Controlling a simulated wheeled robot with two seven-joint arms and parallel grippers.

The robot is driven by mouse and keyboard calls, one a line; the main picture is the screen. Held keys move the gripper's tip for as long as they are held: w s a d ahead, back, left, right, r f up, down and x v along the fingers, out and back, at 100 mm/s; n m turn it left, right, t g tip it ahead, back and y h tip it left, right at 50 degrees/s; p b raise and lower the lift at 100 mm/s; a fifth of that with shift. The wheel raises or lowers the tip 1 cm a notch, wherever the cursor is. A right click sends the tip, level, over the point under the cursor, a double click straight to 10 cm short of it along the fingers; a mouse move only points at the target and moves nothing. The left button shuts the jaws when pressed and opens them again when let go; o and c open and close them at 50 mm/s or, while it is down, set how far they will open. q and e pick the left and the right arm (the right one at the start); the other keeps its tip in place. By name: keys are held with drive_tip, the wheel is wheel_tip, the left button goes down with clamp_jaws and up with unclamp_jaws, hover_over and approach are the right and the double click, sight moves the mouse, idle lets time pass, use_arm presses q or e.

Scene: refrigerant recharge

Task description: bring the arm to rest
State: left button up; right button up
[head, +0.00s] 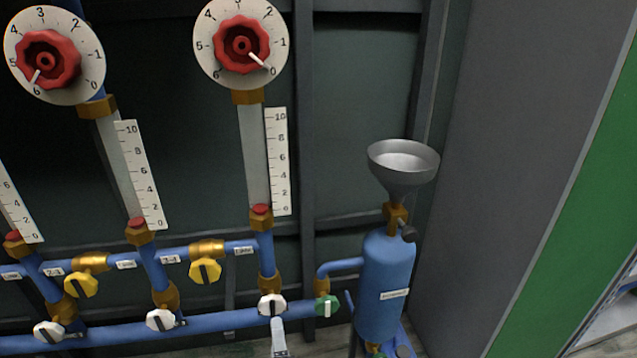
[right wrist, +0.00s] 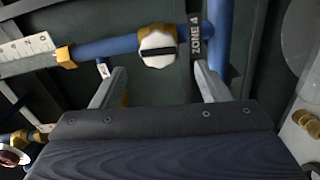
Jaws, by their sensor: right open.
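My right gripper (head: 279,336) shows only in part at the bottom edge of the head view, just below a white valve knob (head: 272,305) on the blue pipework. In the right wrist view my right gripper (right wrist: 160,68) has its two fingers spread apart with nothing between them. A white knob (right wrist: 158,47) with a dark bar lies beyond the fingertips, beside a "ZONE 4" label (right wrist: 196,35). I cannot tell whether a finger touches anything. My left gripper is in neither view.
Blue pipes (head: 200,330) carry white, yellow and green valve knobs. Red dials (head: 241,45) and scaled tubes rise above. A blue cylinder (head: 385,285) with a metal funnel (head: 403,165) stands to the right, near a grey wall (head: 510,130).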

drive_tip(key=d+r+m+g+y, duration=0.1)
drive_tip(key=d+r+m+g, duration=0.2)
drive_tip(key=d+m+g, duration=0.35)
drive_tip(key=d+r+m+g, duration=0.3)
drive_tip(key=d+m, duration=0.5)
drive_tip(key=d, duration=0.1)
drive_tip(key=s+d+r+m+g+h, duration=0.2)
drive_tip(key=s+d+m, duration=0.5)
drive_tip(key=s+d, duration=0.85)
wheel_tip(320, 180, up, 24)
drive_tip(key=p, duration=2.3)
drive_tip(key=shift+w+d+p, duration=0.25)
drive_tip(key=shift+p, duration=0.05)
drive_tip(key=shift+f, duration=0.15)
